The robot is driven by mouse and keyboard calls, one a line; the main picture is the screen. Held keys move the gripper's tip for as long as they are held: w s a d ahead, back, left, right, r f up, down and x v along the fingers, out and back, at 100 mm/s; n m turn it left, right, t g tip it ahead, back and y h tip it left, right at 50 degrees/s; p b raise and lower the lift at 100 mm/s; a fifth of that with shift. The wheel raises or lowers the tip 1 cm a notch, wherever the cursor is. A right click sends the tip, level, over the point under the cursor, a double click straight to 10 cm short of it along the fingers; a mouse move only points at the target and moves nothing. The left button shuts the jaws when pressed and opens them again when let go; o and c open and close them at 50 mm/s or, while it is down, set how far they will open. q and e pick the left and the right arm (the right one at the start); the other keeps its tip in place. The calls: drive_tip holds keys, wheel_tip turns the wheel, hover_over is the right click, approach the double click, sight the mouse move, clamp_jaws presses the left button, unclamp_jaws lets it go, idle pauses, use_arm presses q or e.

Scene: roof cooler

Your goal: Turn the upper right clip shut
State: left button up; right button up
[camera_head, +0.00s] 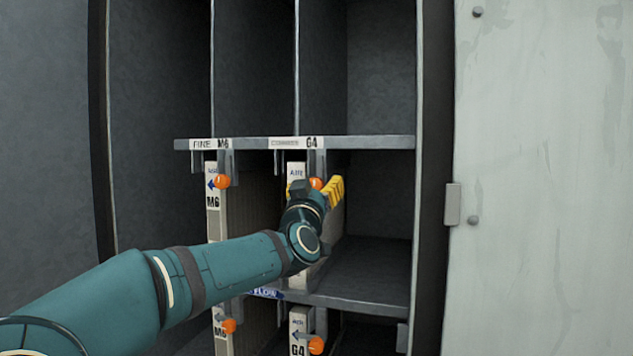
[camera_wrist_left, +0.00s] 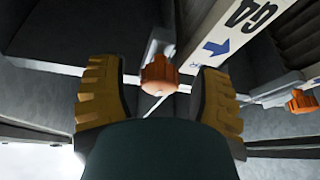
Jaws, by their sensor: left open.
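The upper right clip (camera_head: 316,183) has an orange knob and sits below the G4 label, at the top of a pale filter edge with a blue arrow. My left gripper (camera_head: 321,188) is open right at this clip and partly covers it. In the left wrist view the orange knob (camera_wrist_left: 159,76) lies between the two yellow fingers (camera_wrist_left: 160,88), with a gap on each side. The knob hangs from a grey metal bracket. Whether the fingers reach fully around it in depth is hard to tell. My right gripper is out of view.
The upper left clip (camera_head: 221,181) is under the M6 label. Lower clips (camera_head: 228,326) (camera_head: 316,345) sit beneath the middle shelf (camera_head: 365,293). The upper shelf edge (camera_head: 365,142) runs just above the gripper. An open door (camera_head: 545,180) stands at right; the bay right of the gripper is empty.

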use_arm(q)
drive_tip(key=shift+w+r, duration=0.15)
drive_tip(key=shift+w, duration=0.2)
clamp_jaws()
